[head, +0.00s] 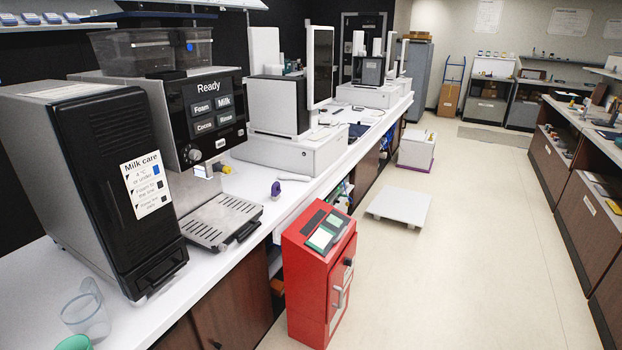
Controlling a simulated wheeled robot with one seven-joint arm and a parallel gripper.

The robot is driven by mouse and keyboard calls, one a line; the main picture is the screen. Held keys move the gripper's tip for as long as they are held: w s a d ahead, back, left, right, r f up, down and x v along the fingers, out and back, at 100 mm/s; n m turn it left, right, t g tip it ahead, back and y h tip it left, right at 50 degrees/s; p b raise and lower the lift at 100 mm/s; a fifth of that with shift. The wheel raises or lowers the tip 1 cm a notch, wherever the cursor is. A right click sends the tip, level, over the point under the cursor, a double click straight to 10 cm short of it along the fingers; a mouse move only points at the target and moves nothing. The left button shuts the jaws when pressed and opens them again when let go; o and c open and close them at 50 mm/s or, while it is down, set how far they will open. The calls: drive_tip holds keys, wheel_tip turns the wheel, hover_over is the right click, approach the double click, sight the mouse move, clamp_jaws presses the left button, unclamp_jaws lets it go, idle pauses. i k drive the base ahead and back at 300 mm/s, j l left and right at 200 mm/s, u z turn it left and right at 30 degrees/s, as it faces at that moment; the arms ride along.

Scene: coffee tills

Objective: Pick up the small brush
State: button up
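I cannot make out a small brush with certainty in the head view. A small purple item (276,190) stands on the white counter (245,182) to the right of the coffee machine's drip tray. A small yellow item (227,169) with a dark part lies behind the drip tray, beside the machine's spout. Both are too small to name for sure. My gripper and arm are not in view.
The coffee machine (209,88) and a black-fronted milk cooler (120,180) fill the near counter. A clear cup (88,312) stands at the near left. A red cabinet (308,282) stands on the floor against the counter. A low platform (399,206) lies in the aisle; floor (470,270) to the right is clear.

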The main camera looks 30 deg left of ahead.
sight(276, 191)
drive_tip(key=i, duration=0.85)
drive_tip(key=i+u, duration=0.15)
drive_tip(key=i, duration=0.7)
drive_tip(key=i+u, duration=0.65)
drive_tip(key=u, duration=0.2)
drive_tip(key=i+l+u, duration=0.2)
drive_tip(key=u, duration=0.2)
drive_tip(key=i+u, duration=0.55)
drive_tip(key=u, duration=0.25)
drive_tip(key=i+l+u, duration=0.25)
drive_tip(key=u, duration=0.2)
